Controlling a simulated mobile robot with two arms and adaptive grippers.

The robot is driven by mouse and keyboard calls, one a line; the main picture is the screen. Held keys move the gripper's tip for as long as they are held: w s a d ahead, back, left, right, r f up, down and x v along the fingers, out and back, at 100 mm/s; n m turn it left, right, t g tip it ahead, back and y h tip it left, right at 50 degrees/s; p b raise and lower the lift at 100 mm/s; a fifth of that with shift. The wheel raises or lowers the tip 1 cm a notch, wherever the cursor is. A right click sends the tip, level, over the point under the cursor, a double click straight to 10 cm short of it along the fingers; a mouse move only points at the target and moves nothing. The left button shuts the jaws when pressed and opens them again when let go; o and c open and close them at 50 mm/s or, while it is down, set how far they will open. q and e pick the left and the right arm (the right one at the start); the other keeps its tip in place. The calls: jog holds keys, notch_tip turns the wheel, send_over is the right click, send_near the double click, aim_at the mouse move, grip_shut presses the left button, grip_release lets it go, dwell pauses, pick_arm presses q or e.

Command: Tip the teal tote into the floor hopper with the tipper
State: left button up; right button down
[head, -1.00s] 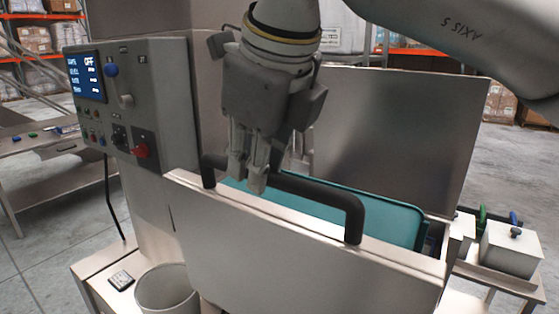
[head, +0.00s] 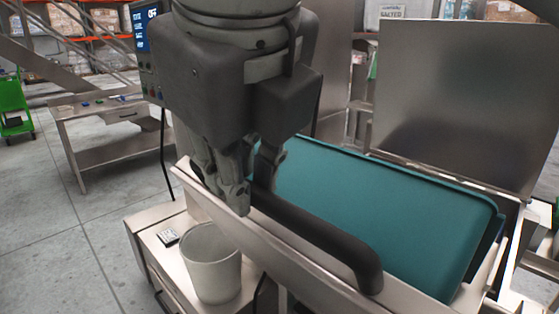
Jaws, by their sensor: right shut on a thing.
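The teal tote (head: 375,212) sits inside the metal tipper, behind its front guard panel (head: 305,281). Its top face shows as a flat teal surface. A black bar handle (head: 330,245) runs along the top of the panel. My right gripper (head: 248,200) is shut on the handle near its left end, with its fingers pointing down over it. My left gripper is not in view. I cannot make out the floor hopper.
A grey cup (head: 212,262) and a small keypad-like item (head: 167,237) stand on a cabinet top in front. A tall metal panel (head: 450,95) rises behind the tote. A metal table (head: 100,112) and green cart (head: 12,105) are at left, with bare floor between.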

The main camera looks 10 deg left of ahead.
jog(key=shift+s+a+f, duration=0.15)
jog(key=shift+s+f, duration=0.05)
dwell(0.3)
jog(key=c, duration=1.4)
grip_release()
jog(key=shift+o, duration=0.2)
jog(key=shift+r, duration=0.15)
jog(key=v, duration=1.2)
jog(key=shift+c, duration=0.5)
